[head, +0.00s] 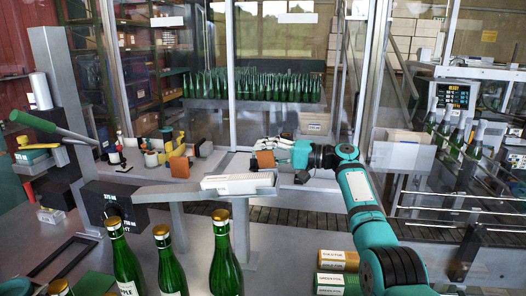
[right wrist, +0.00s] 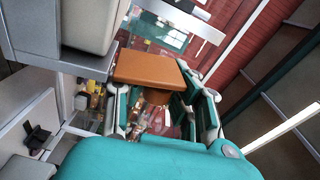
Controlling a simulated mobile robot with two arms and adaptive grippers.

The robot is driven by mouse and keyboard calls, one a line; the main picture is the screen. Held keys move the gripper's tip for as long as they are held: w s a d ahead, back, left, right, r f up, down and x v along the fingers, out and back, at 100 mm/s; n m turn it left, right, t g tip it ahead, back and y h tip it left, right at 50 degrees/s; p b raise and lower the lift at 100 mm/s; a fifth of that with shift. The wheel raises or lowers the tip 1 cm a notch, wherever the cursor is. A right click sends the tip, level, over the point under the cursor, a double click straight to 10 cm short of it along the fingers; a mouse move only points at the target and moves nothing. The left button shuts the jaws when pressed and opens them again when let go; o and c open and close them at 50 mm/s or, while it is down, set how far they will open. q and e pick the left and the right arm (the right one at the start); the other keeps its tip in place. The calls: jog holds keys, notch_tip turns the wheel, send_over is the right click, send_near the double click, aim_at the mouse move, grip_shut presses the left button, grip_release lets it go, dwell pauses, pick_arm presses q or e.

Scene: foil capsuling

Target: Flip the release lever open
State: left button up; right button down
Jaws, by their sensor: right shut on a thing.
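A lever with a long green handle (head: 50,126) slopes down to the right from the far left of the head view. It joins a grey post (head: 70,95) above a dark box (head: 112,205). I take it to be the release lever; no gripper is near it. My right gripper (head: 272,158) is well to its right, above the bench behind a white carton. It is shut on an orange-brown block (head: 264,159), which also shows between the fingers in the right wrist view (right wrist: 150,68). My left gripper is in neither view.
Green bottles with gold tops (head: 225,255) stand in the front. A white carton (head: 238,183) lies on a raised grey tray. Another orange block (head: 179,166) and small tools sit on the back bench. Clear panels and posts rise behind; a conveyor with bottles is at right.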

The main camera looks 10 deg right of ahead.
jog(key=m, duration=0.1)
jog(key=w+m+p, duration=0.1)
jog(key=m, duration=0.1)
jog(key=shift+d+h, duration=0.3)
jog(key=shift+d, duration=0.05)
jog(key=shift+w+d+f+m+t, duration=0.15)
jog(key=shift+f+m+t, duration=0.15)
jog(key=shift+m, duration=0.5)
jog(key=shift+f, duration=0.1)
jog(key=c, duration=1.1)
grip_release()
jog(key=shift+d, duration=0.15)
jog(key=shift+o, duration=0.2)
jog(key=v, duration=1.2)
